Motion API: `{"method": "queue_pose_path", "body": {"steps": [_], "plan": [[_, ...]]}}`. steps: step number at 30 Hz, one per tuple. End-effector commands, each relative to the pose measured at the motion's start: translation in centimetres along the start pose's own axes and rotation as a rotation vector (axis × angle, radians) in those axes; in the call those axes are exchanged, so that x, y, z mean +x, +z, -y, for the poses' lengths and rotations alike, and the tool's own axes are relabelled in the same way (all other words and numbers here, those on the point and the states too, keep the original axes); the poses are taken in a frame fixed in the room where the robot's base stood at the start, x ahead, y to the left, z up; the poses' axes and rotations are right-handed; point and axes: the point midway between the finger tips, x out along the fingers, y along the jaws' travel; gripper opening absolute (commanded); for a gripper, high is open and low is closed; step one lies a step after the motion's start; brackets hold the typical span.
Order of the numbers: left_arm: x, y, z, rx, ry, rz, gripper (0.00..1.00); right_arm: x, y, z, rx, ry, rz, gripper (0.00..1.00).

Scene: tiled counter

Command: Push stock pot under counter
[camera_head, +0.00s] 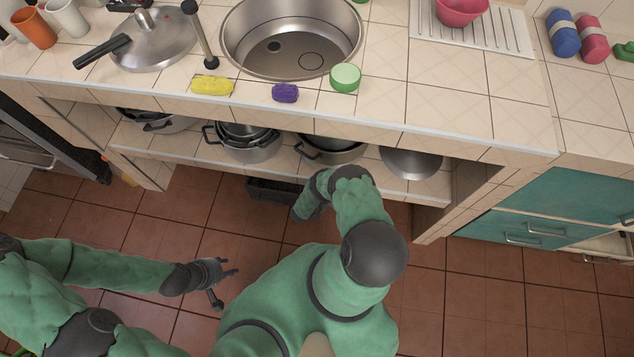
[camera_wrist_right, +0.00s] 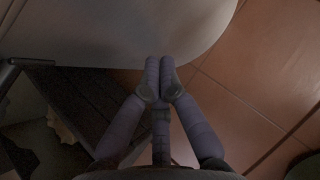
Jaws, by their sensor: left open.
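A metal pot with a dark handle (camera_head: 330,151) stands on the shelf under the counter, partly hidden by the counter edge. I take it as the stock pot, though several pots stand here. In the right wrist view a large pale rounded metal surface (camera_wrist_right: 130,30) fills the top, with a dark handle at left. My right gripper (camera_wrist_right: 165,62) has its fingers together at that surface's lower edge, holding nothing; I cannot tell whether they touch. My left gripper (camera_head: 226,286) is open and empty above the floor.
Stacked pots (camera_head: 246,147), another pot (camera_head: 165,124) and a metal bowl (camera_head: 411,162) share the shelf. A dark crate (camera_head: 265,190) sits on the floor below. The counter front edge (camera_head: 330,118) overhangs the shelf. Tiled floor at right is free.

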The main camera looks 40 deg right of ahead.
Motion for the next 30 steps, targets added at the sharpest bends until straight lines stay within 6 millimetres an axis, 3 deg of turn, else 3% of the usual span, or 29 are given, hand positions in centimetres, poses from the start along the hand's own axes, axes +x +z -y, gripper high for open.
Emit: {"method": "queue_pose_path", "body": {"steps": [5,12,18,24,30], "plan": [[0.0,0.0,0.0,0.0,0.0,0.0,0.4,-1.9,-2.2,-0.3,-0.003,-0.002,-0.007,0.0],[-2.5,0.1,-0.9,0.0,0.0,-0.001,0.4,-7.2,-1.8,-0.4,-0.003,-0.003,-0.006,0.0],[-3.6,0.1,-1.3,0.0,0.0,0.0,0.4,-10.4,-1.9,-0.4,-0.001,-0.004,-0.006,0.0],[-4.0,0.2,-1.4,0.0,0.0,0.0,0.4,-11.8,-2.1,-0.3,-0.001,-0.005,-0.007,0.0],[-4.0,0.2,-1.4,0.0,0.0,0.0,0.4,-12.0,-2.1,-0.2,0.0,-0.006,-0.006,0.0]]}}
